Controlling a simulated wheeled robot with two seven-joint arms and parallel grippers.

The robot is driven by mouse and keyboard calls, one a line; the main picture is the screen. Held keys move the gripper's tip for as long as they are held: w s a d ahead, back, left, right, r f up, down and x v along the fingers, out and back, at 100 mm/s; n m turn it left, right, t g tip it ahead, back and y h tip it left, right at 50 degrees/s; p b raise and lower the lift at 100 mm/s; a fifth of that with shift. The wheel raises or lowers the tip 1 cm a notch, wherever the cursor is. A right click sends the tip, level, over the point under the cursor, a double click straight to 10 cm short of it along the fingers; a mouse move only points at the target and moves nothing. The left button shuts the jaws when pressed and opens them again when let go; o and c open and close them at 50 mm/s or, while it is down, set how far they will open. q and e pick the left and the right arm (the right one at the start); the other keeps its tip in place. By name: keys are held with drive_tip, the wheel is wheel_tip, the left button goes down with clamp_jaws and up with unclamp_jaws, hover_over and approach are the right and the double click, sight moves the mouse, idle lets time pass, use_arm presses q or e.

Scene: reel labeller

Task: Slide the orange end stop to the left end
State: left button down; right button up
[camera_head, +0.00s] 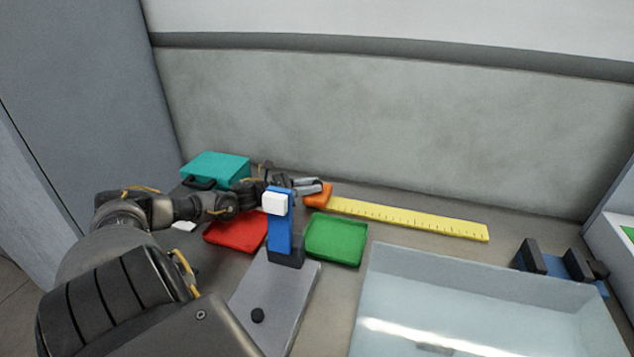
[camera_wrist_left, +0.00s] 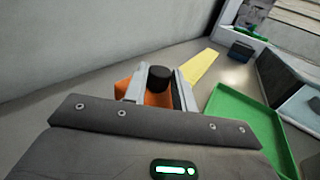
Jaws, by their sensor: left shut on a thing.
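The orange end stop (camera_head: 316,197) sits at the left end of the visible yellow ruler (camera_head: 410,217), near the back wall. In the left wrist view the end stop (camera_wrist_left: 158,99) carries a black knob (camera_wrist_left: 159,78). My left gripper (camera_head: 312,186) reaches it from the left; in the left wrist view its fingers (camera_wrist_left: 158,88) are on both sides of the knob, shut on the end stop. The ruler (camera_wrist_left: 201,67) runs away beyond the fingers there. Part of the end stop is hidden by the fingers. My right gripper is not in view.
A blue post (camera_head: 279,235) with a white block stands on a grey plate (camera_head: 262,290) in front of my left arm. A red tray (camera_head: 232,234), a green tray (camera_head: 336,240) and a teal case (camera_head: 218,166) are close by. A clear bin (camera_head: 480,262) fills the front right.

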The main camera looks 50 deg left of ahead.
use_arm(q)
drive_tip(key=shift+a+r, duration=0.1)
drive_tip(key=shift+a, duration=0.1)
drive_tip(key=c, duration=1.5)
unclamp_jaws()
drive_tip(key=o, duration=0.3)
drive_tip(key=shift+s+a, duration=0.1)
drive_tip(key=shift+a, duration=0.05)
drive_tip(key=shift+o, duration=0.4)
drive_tip(key=shift+s, duration=0.15)
drive_tip(key=v, duration=0.9)
drive_tip(key=shift+s, duration=0.15)
drive_tip(key=shift+s+a+p, duration=0.25)
drive_tip(key=shift+s+p, duration=0.1)
drive_tip(key=shift+s, duration=0.2)
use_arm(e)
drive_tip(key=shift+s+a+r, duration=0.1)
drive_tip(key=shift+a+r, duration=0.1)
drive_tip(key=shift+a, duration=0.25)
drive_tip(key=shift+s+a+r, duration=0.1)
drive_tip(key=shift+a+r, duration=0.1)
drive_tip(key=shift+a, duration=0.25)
